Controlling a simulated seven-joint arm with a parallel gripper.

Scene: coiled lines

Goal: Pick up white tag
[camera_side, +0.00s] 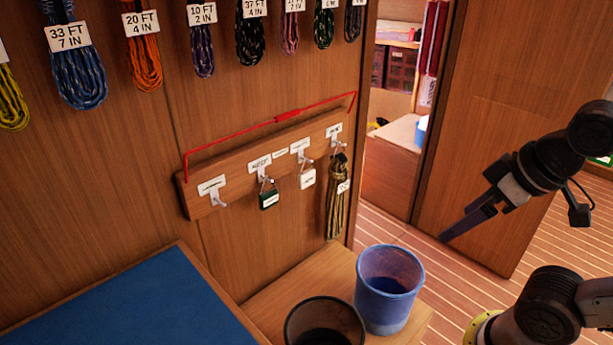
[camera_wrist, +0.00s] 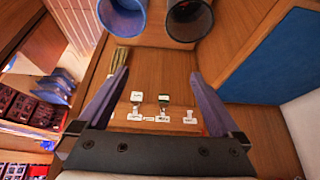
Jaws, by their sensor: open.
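The white tag (camera_side: 308,179) hangs from a hook on the wooden hook board (camera_side: 230,182), third hook from the left in the side view. It also shows in the wrist view (camera_wrist: 136,96), which sees the board upside down, between my two fingers. A dark green tag (camera_side: 269,199) hangs on the hook to its left in the side view, and beside it in the wrist view (camera_wrist: 163,97). My gripper (camera_side: 443,237) is to the right of the board, well apart from it. In the wrist view its fingers (camera_wrist: 159,71) are spread with nothing between them.
An olive rope coil (camera_side: 337,205) hangs right of the white tag. The leftmost hook (camera_side: 217,200) is empty. A blue bin (camera_side: 388,290) and a black bin (camera_side: 324,325) stand below. A red cord (camera_side: 288,117) runs above the board. Labelled rope coils (camera_side: 75,70) hang higher up.

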